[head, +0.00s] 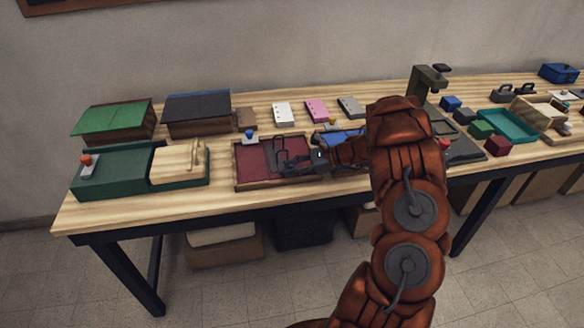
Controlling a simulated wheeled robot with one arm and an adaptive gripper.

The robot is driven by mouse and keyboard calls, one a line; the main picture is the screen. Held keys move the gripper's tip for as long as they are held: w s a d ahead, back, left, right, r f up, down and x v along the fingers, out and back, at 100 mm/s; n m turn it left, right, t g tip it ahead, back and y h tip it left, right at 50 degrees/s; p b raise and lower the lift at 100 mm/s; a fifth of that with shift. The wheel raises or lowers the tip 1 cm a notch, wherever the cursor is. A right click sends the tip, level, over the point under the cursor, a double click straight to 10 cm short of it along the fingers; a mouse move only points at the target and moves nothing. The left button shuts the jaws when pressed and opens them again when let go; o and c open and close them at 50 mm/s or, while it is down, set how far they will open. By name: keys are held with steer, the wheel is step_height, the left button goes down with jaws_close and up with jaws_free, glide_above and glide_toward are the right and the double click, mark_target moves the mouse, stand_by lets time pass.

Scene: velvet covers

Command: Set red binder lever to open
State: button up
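The red binder (256,171) lies open on the workbench, left of my arm, with a dark red inside and a brown rim. A small grey piece with a blue knob (249,135) stands at its back left corner. A thin dark bent bar, perhaps the lever (279,146), rises near its middle. My gripper (284,167) reaches in from the right, low over the binder's right half, close to the bar. Its fingers are dark and small, so I cannot tell whether they touch the bar or whether they are open or shut.
A green case with a red knob (86,160) and a wooden block (180,167) stand left of the binder. A blue binder (343,137) is partly hidden behind my arm. White (283,114) and pink (316,110) pieces lie behind. A teal tray (507,124) is right.

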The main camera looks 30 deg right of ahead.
jaws_close()
steer(key=shift+a+r, duration=0.1)
stand_by(0.3)
steer(key=shift+w+a+r+n+g+h, duration=0.15)
steer(key=shift+r+g+h, duration=0.2)
steer(key=shift+h, duration=0.3)
steer(key=shift+a+r+n+g+h, duration=0.1)
steer(key=shift+a+n+g+h, duration=0.05)
steer(key=shift+g+h, duration=0.4)
steer(key=h+p, duration=0.1)
steer(key=a+r+g+h+p, duration=0.1)
steer(key=shift+w+r+h, duration=0.15)
steer(key=shift+w+h, duration=0.05)
steer(key=shift+h, duration=0.2)
steer(key=h+p, duration=0.1)
steer(key=g+h+p, duration=0.1)
steer(key=p, duration=0.1)
steer(key=shift+w+a+r+n+g+h, duration=0.15)
steer(key=shift+a+n+g+h, duration=0.15)
steer(key=shift+a+n+h, duration=0.1)
steer(key=shift+w+a+g+h+p, duration=0.15)
steer(key=shift+a+g+h+p, duration=0.15)
steer(key=shift+h+p, duration=0.6)
steer(key=shift+p, duration=0.3)
